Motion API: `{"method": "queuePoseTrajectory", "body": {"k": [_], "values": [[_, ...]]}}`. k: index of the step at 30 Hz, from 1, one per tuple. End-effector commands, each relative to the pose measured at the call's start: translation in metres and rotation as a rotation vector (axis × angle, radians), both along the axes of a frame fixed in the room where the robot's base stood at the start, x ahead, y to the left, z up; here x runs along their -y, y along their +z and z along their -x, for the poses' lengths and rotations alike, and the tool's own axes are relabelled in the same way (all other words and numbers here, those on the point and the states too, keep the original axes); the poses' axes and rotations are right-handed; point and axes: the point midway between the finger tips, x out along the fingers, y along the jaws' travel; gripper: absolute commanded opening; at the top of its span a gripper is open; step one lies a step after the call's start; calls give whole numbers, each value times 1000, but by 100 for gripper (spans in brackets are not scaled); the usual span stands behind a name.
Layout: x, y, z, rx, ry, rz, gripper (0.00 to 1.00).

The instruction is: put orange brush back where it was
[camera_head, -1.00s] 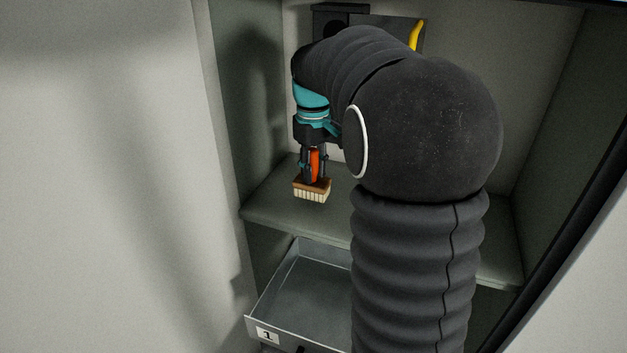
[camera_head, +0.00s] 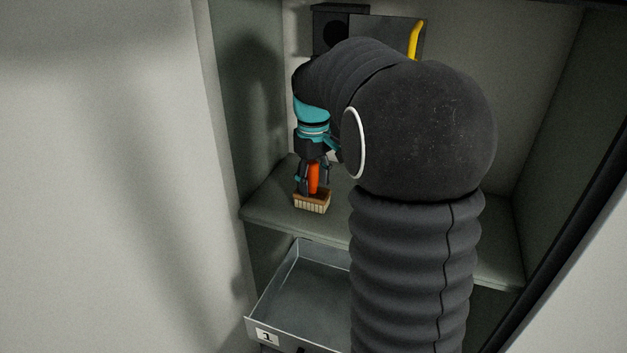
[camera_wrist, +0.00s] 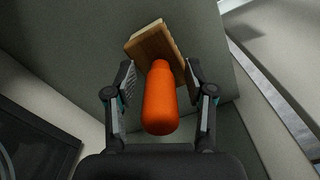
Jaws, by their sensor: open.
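The orange brush has an orange handle (camera_head: 314,179) and a wooden head with pale bristles (camera_head: 311,203). It stands handle up, bristles down, on the left part of the grey cabinet shelf (camera_head: 340,231), near its front edge. My gripper (camera_head: 313,187) points down over it, with a finger on each side of the handle. In the wrist view the orange handle (camera_wrist: 160,100) lies between the open fingers (camera_wrist: 158,95), with a gap on both sides. The wooden head (camera_wrist: 155,45) shows beyond the fingertips.
An open, empty-looking drawer (camera_head: 305,285) labelled 1 sits below the shelf. A dark box-like object (camera_head: 335,32) and a yellow item (camera_head: 415,38) are at the back. The cabinet's left wall (camera_head: 245,110) is close by. My arm hides the shelf's middle.

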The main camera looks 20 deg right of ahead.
Motion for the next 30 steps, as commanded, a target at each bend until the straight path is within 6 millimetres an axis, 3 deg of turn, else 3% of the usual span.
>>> {"method": "queuePoseTrajectory", "body": {"k": [13, 20, 25, 30], "values": [[0, 59, -1, 3, 0, 0, 54], [-2, 77, 2, 6, -2, 1, 54], [-17, 86, 24, 49, -25, 8, 54], [-41, 90, 65, 129, -75, 14, 54]]}}
